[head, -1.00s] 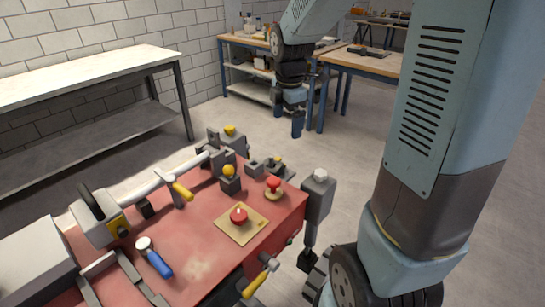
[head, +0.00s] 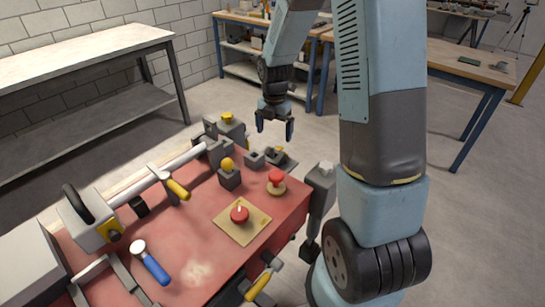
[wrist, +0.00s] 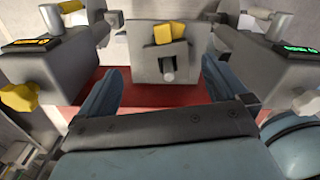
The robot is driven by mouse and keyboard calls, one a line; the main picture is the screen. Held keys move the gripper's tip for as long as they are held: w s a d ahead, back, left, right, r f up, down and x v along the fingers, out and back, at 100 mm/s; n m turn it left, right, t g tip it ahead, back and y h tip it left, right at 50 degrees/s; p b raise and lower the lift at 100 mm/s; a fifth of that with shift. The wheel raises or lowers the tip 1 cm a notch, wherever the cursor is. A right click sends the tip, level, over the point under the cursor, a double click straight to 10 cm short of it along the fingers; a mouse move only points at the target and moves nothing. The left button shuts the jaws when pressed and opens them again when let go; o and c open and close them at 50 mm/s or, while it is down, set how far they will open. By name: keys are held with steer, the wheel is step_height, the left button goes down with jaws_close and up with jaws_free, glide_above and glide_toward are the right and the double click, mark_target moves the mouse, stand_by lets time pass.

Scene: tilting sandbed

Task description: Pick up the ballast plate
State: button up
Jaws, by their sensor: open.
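A square tan plate (head: 257,217) with a round red knob lies flat on the red bed (head: 200,250). It may be the ballast plate, but I cannot be sure. A second red knob on a round tan base (head: 276,184) stands behind it. My gripper (head: 274,128) is open and empty, fingers pointing down, above and beyond the bed's far edge. It is well behind the tan plate and apart from it. In the wrist view my open fingers (wrist: 160,78) point toward a grey block (wrist: 168,65) with yellow tabs. The tan plate is not identifiable there.
A yellow-knobbed block (head: 229,180) and small grey fittings (head: 255,160) stand near the far end. A long white bar (head: 160,175) runs along the left side. A blue-handled tool (head: 151,263) lies in front. Grey housings (wrist: 55,45) flank the wrist view.

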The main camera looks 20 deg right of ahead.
mark_target(276, 151)
step_height(276, 151, down, 2)
steer(key=shift+f, duration=0.1)
steer(key=f, duration=0.3)
steer(key=shift+s+d+f, duration=0.15)
steer(key=shift+s+f, duration=0.15)
steer(key=shift+s, duration=0.1)
steer(key=shift+f, duration=0.7)
steer(key=c, duration=1.1)
steer(key=shift+r, duration=0.1)
step_height(276, 151, up, 16)
steer(key=shift+r, duration=0.2)
stand_by(0.7)
stand_by(0.3)
